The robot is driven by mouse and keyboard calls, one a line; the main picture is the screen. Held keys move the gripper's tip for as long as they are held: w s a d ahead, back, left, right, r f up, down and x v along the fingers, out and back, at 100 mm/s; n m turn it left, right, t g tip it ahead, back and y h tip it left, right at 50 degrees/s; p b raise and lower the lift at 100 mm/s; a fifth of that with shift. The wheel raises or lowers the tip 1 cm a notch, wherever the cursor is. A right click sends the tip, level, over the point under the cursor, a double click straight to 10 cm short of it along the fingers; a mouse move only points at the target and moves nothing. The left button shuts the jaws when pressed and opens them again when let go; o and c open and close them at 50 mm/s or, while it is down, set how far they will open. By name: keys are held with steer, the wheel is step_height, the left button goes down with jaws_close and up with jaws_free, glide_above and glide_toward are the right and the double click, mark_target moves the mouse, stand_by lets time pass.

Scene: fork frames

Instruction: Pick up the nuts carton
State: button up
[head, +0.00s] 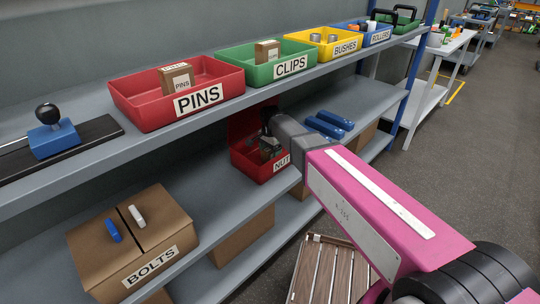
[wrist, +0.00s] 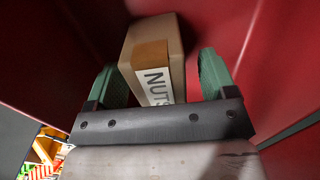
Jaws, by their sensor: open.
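The nuts carton (wrist: 152,48) is a brown box with a white "NUTS" label, inside a red bin, in the wrist view. The red bin (head: 247,160) with its own "NUT" label sits on the middle shelf in the head view, where I cannot make out the carton. My gripper (head: 268,147) reaches into this bin. In the wrist view my gripper (wrist: 160,68) is open, its green fingers on either side of the carton's near end. A gap shows at the right finger; contact at the left finger is unclear. My gripper's body hides the carton's lowest part.
The shelf above holds a red PINS bin (head: 185,84), a green CLIPS bin (head: 245,73), a yellow BUSHES bin and a blue ROLLERS bin. Blue items (head: 328,123) lie right of my gripper. A BOLTS box (head: 125,236) stands lower left. Red bin walls (wrist: 270,50) closely flank my gripper.

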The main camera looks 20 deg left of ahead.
steer(key=shift+f, duration=0.7)
steer(key=c, duration=1.1)
steer(key=shift+r, duration=0.1)
